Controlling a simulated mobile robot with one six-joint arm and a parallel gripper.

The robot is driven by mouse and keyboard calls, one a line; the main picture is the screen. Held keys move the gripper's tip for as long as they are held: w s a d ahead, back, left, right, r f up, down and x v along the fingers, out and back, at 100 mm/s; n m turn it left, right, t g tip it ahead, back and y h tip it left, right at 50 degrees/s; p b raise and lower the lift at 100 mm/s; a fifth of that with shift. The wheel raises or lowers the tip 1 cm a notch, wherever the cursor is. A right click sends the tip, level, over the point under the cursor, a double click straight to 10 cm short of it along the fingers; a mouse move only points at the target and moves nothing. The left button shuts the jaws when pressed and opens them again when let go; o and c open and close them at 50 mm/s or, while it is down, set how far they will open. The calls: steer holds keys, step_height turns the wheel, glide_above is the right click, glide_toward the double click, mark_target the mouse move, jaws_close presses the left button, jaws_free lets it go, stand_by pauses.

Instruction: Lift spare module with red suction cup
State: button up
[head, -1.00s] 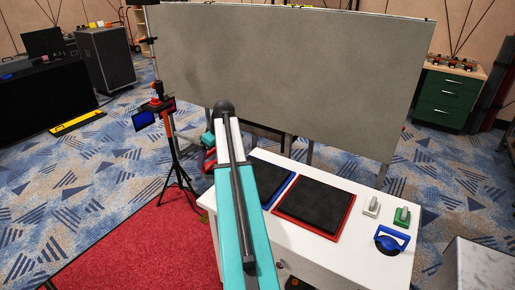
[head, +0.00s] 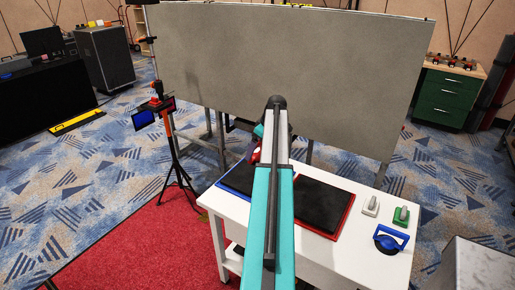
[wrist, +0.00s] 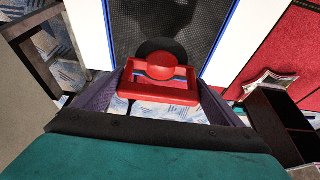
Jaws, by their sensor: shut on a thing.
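My gripper (wrist: 163,84) is shut on the red suction cup (wrist: 160,67), with its red handle frame between the fingers and its black rubber disc facing away. In the head view the red suction cup (head: 255,156) shows only partly, behind my arm. In the wrist view a black textured panel (wrist: 188,20) with a blue border lies beyond the disc; I cannot tell whether they touch. In the head view the blue-bordered panel (head: 238,178) is partly hidden by my arm. A second black panel (head: 320,206) lies in a red border to its right. Neither panel is labelled as the spare module.
The white table (head: 350,255) also holds a grey-handled cup (head: 371,206), a green one (head: 401,216) and a blue one (head: 390,240) at its right end. The large grey wall (head: 300,70) stands behind. A tripod (head: 177,150) with a screen stands left.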

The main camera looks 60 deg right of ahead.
steer(key=shift+f, duration=0.15)
steer(key=shift+f+b, duration=2.05)
steer(key=shift+f, duration=2.4)
steer(key=shift+f, duration=0.45)
